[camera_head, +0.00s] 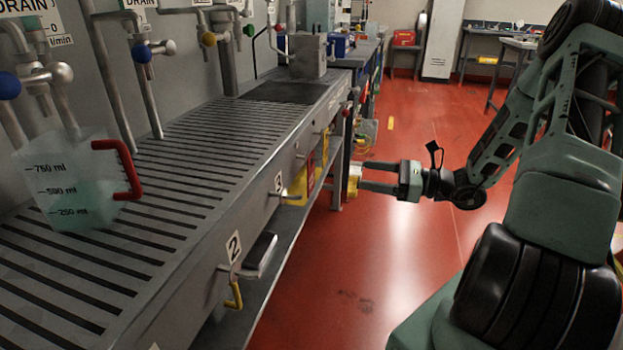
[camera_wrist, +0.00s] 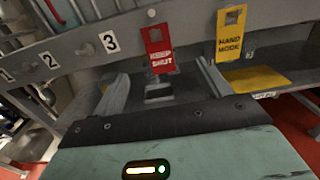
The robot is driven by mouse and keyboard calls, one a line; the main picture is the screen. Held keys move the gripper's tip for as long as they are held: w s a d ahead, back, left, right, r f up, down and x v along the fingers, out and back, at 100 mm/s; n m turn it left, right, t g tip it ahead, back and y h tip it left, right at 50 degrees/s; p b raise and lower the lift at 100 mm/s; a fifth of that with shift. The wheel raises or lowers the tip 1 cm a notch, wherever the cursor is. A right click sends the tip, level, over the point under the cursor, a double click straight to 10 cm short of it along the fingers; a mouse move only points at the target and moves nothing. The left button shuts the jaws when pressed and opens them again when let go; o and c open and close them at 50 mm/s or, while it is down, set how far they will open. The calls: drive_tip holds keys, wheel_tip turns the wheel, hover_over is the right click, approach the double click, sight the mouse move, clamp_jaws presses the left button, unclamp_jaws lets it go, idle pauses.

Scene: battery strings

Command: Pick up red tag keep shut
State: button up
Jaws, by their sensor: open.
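The red tag (camera_wrist: 157,50), lettered "KEEP SHUT" with a square hole near its top, hangs against the grey bench front in the wrist view. It also shows small in the head view (camera_head: 311,175). My gripper (camera_wrist: 162,80) is open and empty; its two fingers point toward the bench, and the red tag appears between and beyond their tips. In the head view my gripper (camera_head: 362,177) is at the right of the bench edge, with its fingers apart. I cannot tell the exact gap from fingertips to tag.
A yellow "HAND MODE" tag (camera_wrist: 231,35) hangs right of the red tag. Number plate 3 (camera_wrist: 109,42) is to its left. A yellow panel (camera_wrist: 255,79) lies below right. The slatted bench (camera_head: 190,165) carries a red-handled jug (camera_head: 75,195). Red floor is clear.

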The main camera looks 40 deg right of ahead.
drive_tip(key=b, duration=0.1)
approach(312, 171)
drive_tip(key=x, duration=0.3)
drive_tip(key=b+x, duration=0.1)
drive_tip(key=x, duration=0.4)
drive_tip(key=shift+a, duration=0.15)
drive_tip(key=shift+w+a+r, duration=0.1)
drive_tip(key=shift+w+a, duration=0.05)
drive_tip(key=shift+w, duration=0.1)
drive_tip(key=c, duration=1.1)
